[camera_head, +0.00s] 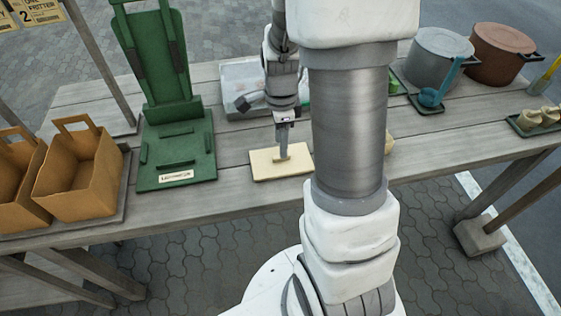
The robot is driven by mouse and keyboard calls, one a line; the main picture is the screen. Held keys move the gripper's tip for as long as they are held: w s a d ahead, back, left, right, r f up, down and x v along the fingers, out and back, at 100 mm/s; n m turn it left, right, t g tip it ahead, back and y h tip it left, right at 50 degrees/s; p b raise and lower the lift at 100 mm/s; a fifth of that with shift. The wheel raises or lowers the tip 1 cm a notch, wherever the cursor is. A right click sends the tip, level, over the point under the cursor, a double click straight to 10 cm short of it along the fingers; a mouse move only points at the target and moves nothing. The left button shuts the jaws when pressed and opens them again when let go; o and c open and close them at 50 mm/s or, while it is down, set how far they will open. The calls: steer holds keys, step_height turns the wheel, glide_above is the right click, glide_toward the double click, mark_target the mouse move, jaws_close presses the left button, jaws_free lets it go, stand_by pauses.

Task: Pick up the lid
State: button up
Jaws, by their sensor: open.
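A flat cream square piece (262,168) lies on the grey plank table, near its front edge, and looks like the lid. A small raised part, perhaps its handle, shows at its middle. My gripper (283,154) points down right over this middle. The fingers look open around or just above the raised part; I cannot tell whether they touch it.
A green stand (175,150) is to the left, with brown paper bags (80,172) beyond it. A clear-looking box (240,75) sits behind my gripper. A grey pot (437,60), a brown pot (500,55) and a blue ladle (432,96) stand at the right.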

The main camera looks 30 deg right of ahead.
steer(key=shift+w+f+b, duration=0.2)
steer(key=shift+f+b, duration=0.25)
steer(key=shift+f, duration=0.95)
steer(key=shift+w+f+b, duration=0.2)
steer(key=shift+f+b, duration=0.25)
steer(key=shift+f, duration=0.9)
steer(key=shift+c, duration=0.3)
jaws_close()
